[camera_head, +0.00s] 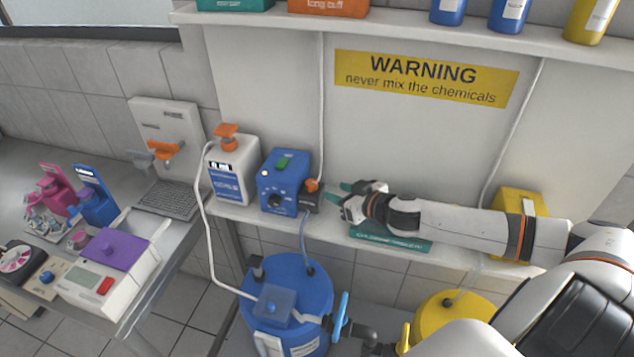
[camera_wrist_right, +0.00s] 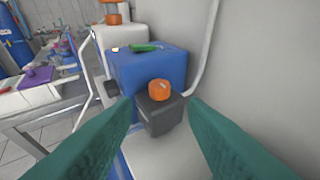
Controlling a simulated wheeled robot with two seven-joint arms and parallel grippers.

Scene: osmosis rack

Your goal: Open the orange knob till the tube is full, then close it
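An orange knob (camera_head: 312,185) sits on a dark block at the right side of the blue box (camera_head: 284,180). In the right wrist view the same orange knob (camera_wrist_right: 159,90) shows between and beyond my teal fingers. My right gripper (camera_head: 338,192) is open and empty, just right of the knob and apart from it. Other orange knobs top the white canister (camera_head: 232,172) and the wall-side dispenser (camera_head: 165,150). A thin white tube (camera_head: 321,110) runs up the wall from near the box; its fill level cannot be told. My left gripper is not in view.
A blue tank (camera_head: 290,275) and a yellow tank (camera_head: 455,312) stand below. A lab bench (camera_head: 180,245) with instruments is at left.

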